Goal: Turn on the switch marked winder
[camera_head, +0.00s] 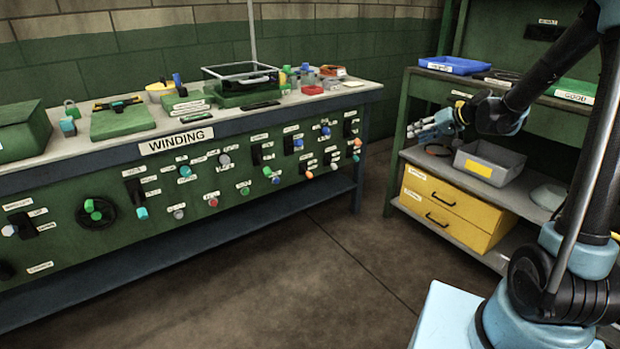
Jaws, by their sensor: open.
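The green control panel (75,232) runs along the front of the bench under a white sign (176,140) reading WINDING. It carries several knobs, buttons and black switches with small white labels. The labels are too small to read, so I cannot tell which switch is marked winder. One black switch (135,190) is left of the middle, and another (22,226) is at the far left. My gripper (418,130) is open and empty. It appears in front of the right shelf unit, to the right of the panel and apart from it.
The bench top (75,146) holds boxes, a clear-lidded case (240,76) and small items. A handwheel (95,212) is on the panel's left part. The right shelf unit holds a grey bin (491,165) and yellow drawers (450,212). The floor (300,275) before the bench is clear.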

